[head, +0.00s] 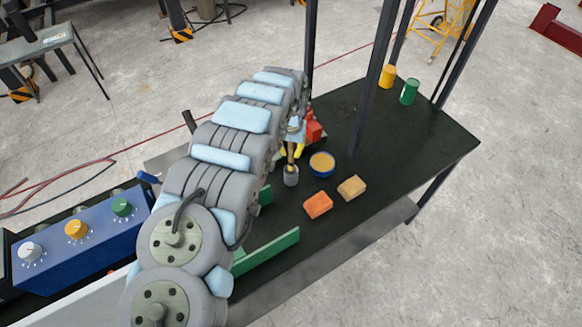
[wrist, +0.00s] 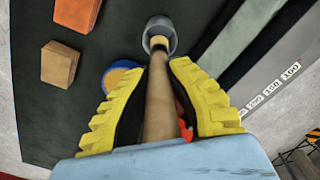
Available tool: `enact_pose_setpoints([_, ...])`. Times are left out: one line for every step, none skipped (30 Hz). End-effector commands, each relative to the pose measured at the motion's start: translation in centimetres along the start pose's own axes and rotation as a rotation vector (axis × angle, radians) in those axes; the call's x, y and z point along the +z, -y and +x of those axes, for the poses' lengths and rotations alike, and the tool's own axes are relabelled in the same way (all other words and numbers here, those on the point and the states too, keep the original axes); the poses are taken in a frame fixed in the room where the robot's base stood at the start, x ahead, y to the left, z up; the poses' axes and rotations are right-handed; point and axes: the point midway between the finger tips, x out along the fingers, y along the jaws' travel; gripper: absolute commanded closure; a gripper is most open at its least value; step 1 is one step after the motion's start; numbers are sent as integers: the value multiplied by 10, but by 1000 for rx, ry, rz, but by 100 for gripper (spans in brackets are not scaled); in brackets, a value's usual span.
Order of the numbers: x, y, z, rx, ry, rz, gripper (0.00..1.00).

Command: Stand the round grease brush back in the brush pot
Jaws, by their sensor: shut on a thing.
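The round grease brush (wrist: 159,105) has a tan wooden handle, and my gripper (wrist: 154,70) is shut on it with its yellow ribbed fingers on either side. In the head view the brush (head: 291,158) points down below my gripper (head: 297,149). The grey brush pot (head: 291,179) stands on the dark bench directly under it. In the wrist view the brush's dark lower end overlaps the mouth of the pot (wrist: 161,24). How deep it sits inside, or whether it touches the bottom, I cannot tell.
A blue tin with yellow contents (head: 321,164) stands close right of the pot. An orange block (head: 317,205) and a tan block (head: 351,187) lie nearer the front. A red object (head: 314,128) is behind my gripper. Yellow (head: 387,77) and green (head: 409,92) cans stand far right.

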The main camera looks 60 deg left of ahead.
Motion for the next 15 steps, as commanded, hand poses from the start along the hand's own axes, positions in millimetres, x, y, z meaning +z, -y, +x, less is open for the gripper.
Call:
enact_pose_setpoints([0, 0, 6, 1, 0, 0, 100])
enact_pose_setpoints([0, 0, 8, 0, 0, 0, 100])
enact_pose_setpoints([1, 0, 13, 0, 1, 0, 100])
enact_pose_setpoints([1, 0, 16, 1, 1, 0, 100])
enact_pose_setpoints([1, 0, 19, 1, 0, -1, 100])
enact_pose_setpoints([0, 0, 22, 1, -1, -1, 100])
enact_pose_setpoints([0, 0, 24, 1, -2, -2, 100])
enact_pose_setpoints([0, 0, 26, 0, -3, -1, 100])
enact_pose_setpoints([0, 0, 29, 0, -2, -1, 100])
enact_pose_setpoints([0, 0, 30, 0, -2, -1, 100])
enact_pose_setpoints([0, 0, 32, 0, -1, -1, 100])
enact_pose_setpoints([0, 0, 33, 0, -1, -1, 100])
enact_pose_setpoints([1, 0, 34, 0, 0, 0, 100])
enact_pose_setpoints([1, 0, 35, 0, 0, -1, 100])
enact_pose_setpoints([1, 0, 36, 0, 0, 0, 100])
